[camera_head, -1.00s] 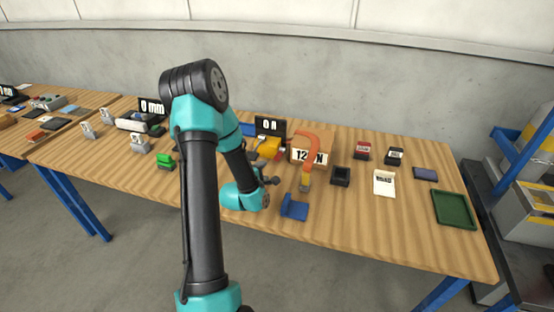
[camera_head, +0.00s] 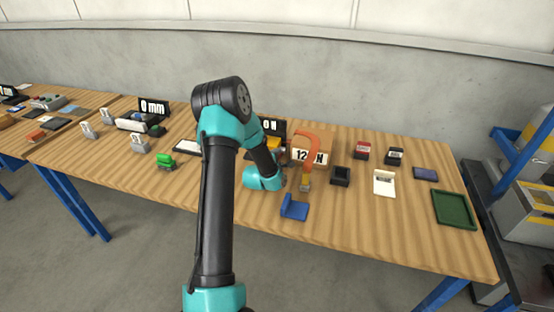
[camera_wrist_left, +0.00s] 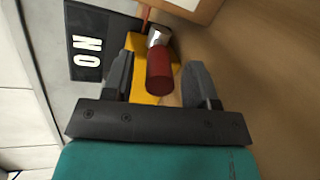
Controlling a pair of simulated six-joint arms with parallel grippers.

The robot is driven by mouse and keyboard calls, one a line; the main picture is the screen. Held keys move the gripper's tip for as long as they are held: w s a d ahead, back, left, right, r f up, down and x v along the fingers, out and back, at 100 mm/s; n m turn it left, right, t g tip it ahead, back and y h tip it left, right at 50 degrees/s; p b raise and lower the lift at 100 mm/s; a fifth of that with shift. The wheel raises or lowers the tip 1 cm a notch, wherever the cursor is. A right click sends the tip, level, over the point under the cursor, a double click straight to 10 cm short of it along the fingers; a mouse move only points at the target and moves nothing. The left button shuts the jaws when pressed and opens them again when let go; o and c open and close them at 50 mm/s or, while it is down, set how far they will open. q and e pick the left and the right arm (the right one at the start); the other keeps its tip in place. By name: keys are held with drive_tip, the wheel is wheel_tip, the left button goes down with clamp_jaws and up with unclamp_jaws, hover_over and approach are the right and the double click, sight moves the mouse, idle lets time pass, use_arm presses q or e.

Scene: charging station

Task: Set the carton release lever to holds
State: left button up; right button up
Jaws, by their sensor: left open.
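A red cylindrical grip (camera_wrist_left: 160,70) with a metal collar, apparently the lever's handle, shows end-on in the left wrist view. It lies between the two fingers of my left gripper (camera_wrist_left: 158,75), which are open with gaps on both sides. A yellow body (camera_wrist_left: 146,45) is behind it. In the head view my left gripper (camera_head: 284,181) is near the front of the yellow device (camera_head: 273,144), beside the carton (camera_head: 298,156) marked 12 N. My arm hides the red grip there. A black display (camera_head: 274,126) behind is partly covered.
An orange curved arm (camera_head: 312,140) rises by the carton, close to my gripper's right. A black block (camera_head: 340,176) and a green tray (camera_head: 454,209) are farther right. The table's front is mostly clear.

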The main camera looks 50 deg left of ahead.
use_arm(q)
clamp_jaws()
idle(0.5)
